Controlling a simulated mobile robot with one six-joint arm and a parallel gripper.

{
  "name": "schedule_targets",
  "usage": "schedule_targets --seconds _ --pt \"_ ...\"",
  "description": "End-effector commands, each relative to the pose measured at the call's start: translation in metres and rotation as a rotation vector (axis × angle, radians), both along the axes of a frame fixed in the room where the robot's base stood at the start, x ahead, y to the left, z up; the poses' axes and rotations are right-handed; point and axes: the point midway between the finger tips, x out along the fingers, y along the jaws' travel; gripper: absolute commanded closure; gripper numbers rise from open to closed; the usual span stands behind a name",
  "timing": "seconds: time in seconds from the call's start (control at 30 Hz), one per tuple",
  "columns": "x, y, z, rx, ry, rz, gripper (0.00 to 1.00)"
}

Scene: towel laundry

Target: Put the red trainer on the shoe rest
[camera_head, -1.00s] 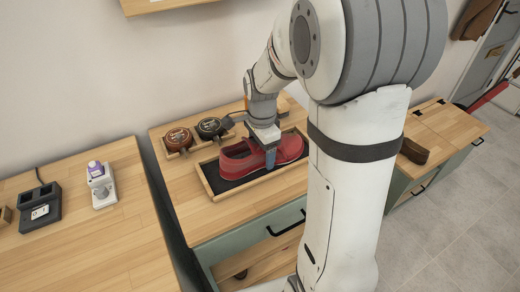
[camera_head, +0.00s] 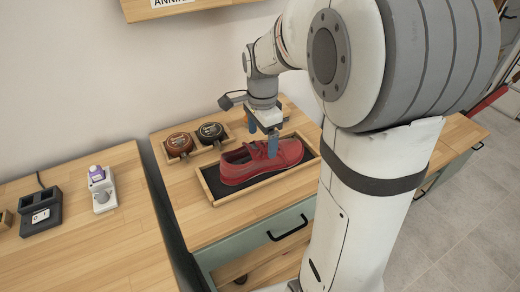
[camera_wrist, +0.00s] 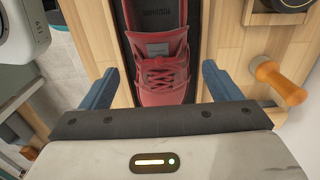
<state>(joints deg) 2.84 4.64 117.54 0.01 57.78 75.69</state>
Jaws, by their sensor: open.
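The red trainer (camera_head: 258,162) lies upright inside a shallow wooden tray with a dark lining (camera_head: 213,195), on the wooden top of a green cabinet. My gripper (camera_head: 263,147) is over the trainer, pointing down, with its blue fingers apart. In the wrist view, the trainer (camera_wrist: 160,65) shows its laces and tongue between the two blue fingers of my gripper (camera_wrist: 160,88), with a gap on each side. The fingers do not touch it there. My arm hides part of the cabinet top to the right.
Two round tins, one brown (camera_head: 178,143) and one dark (camera_head: 211,131), stand in small wooden holders behind the tray. An orange wooden handle (camera_wrist: 280,82) is close to the right finger. A separate table (camera_head: 90,240) on the left holds a dark charger (camera_head: 41,212) and a white device (camera_head: 101,190).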

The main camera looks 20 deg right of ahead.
Motion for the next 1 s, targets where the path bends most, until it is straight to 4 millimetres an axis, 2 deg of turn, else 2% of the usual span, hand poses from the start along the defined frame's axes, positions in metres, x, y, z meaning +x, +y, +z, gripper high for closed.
schedule_targets --seconds 0.03,0.2,0.33,0.43,0.57,0.8,1.0 --pt "0.001 0.0 0.012 0.0 -0.005 0.0 0.16" --pt "0.001 0.0 0.039 0.0 -0.003 -0.001 0.16" --pt "-0.001 0.0 0.049 0.0 -0.002 0.005 0.16" --pt "-0.01 0.001 0.053 -0.001 -0.014 0.069 0.16" --pt "-0.04 0.004 0.055 -0.01 -0.052 0.303 0.16" --pt "-0.113 0.01 0.043 -0.076 -0.143 0.917 0.16" --pt "-0.151 0.012 0.028 -0.138 -0.18 1.266 0.16"
